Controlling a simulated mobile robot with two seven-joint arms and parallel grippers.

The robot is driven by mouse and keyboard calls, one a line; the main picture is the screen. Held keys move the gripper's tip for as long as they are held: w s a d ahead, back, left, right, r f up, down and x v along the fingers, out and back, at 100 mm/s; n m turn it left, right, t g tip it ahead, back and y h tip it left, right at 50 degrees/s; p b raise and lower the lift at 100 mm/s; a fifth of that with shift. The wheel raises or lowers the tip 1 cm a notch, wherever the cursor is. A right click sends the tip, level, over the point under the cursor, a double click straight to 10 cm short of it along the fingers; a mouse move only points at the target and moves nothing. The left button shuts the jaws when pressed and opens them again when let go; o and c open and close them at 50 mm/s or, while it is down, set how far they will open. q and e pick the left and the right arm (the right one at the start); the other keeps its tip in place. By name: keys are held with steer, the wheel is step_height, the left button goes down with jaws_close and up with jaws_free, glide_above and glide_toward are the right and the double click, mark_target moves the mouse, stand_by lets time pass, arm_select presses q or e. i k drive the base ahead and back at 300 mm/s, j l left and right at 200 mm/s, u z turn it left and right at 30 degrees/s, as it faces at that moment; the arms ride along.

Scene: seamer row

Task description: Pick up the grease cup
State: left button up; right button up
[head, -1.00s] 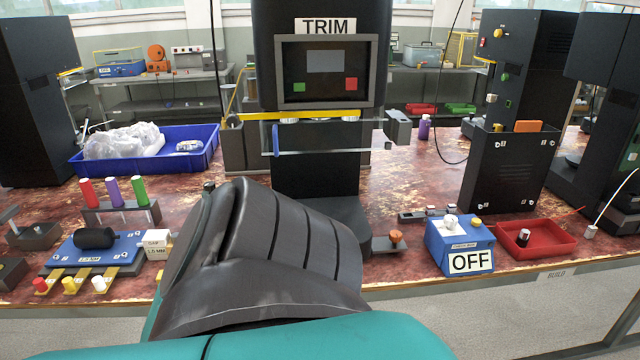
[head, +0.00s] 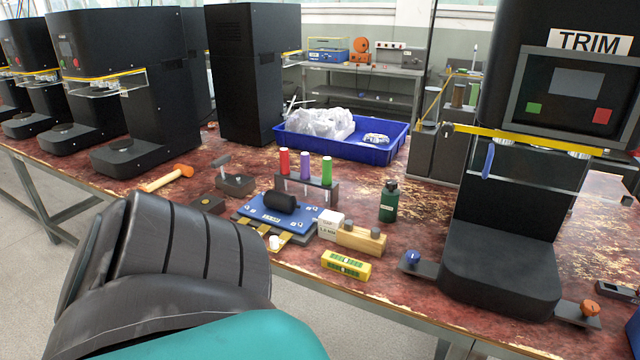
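No thing in the head view can be told for certain as the grease cup. A small dark green capped bottle (head: 389,203) stands upright on the bench, left of the TRIM machine (head: 500,265). A rack (head: 322,194) holds red, purple and green cylinders upright. In front of it lies a blue plate (head: 262,226) with a black roller on it. A small white piece (head: 274,243) is at its front edge. My arm, with a dark ridged cover and teal part, fills the lower left and hides part of the bench. Neither gripper shows.
A wooden block (head: 375,243), a white box (head: 330,225) and a yellow block (head: 346,265) sit near the bench's front edge. A blue tray (head: 390,143) with clear plastic bags stands behind. An orange-headed mallet (head: 168,178) lies left. Black machines line the far left.

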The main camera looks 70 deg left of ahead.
mark_target(389, 201)
steer(key=u, duration=1.55)
